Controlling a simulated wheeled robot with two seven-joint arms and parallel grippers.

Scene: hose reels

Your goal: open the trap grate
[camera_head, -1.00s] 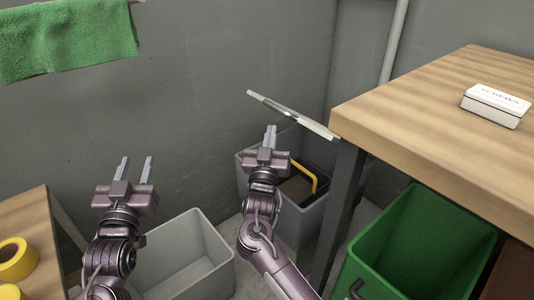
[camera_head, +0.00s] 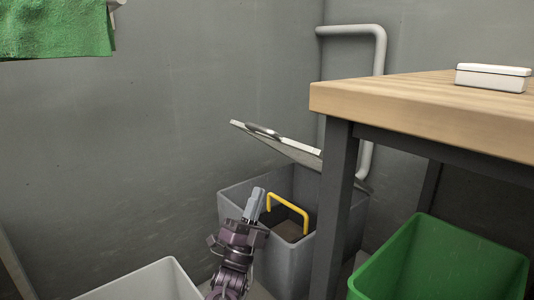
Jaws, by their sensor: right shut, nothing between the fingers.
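The trap is a grey box (camera_head: 282,264) on the floor against the back wall, open at the top. Its grate (camera_head: 285,150) stands raised and tilted over it, seen nearly edge-on, with its left end higher. A grey curved handle (camera_head: 263,131) sits near that upper end. Inside the box a yellow handle (camera_head: 288,206) rises from a brown surface. My right gripper (camera_head: 254,204) is shut and empty, at the box's front left, below the grate and apart from it. My left gripper is out of view.
A wooden table (camera_head: 400,95) with a dark leg (camera_head: 332,215) stands close on the right and hides part of the box. A green bin (camera_head: 440,262) is below it. A pale bin (camera_head: 150,284) is at the lower left. A grey pipe (camera_head: 379,60) runs behind.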

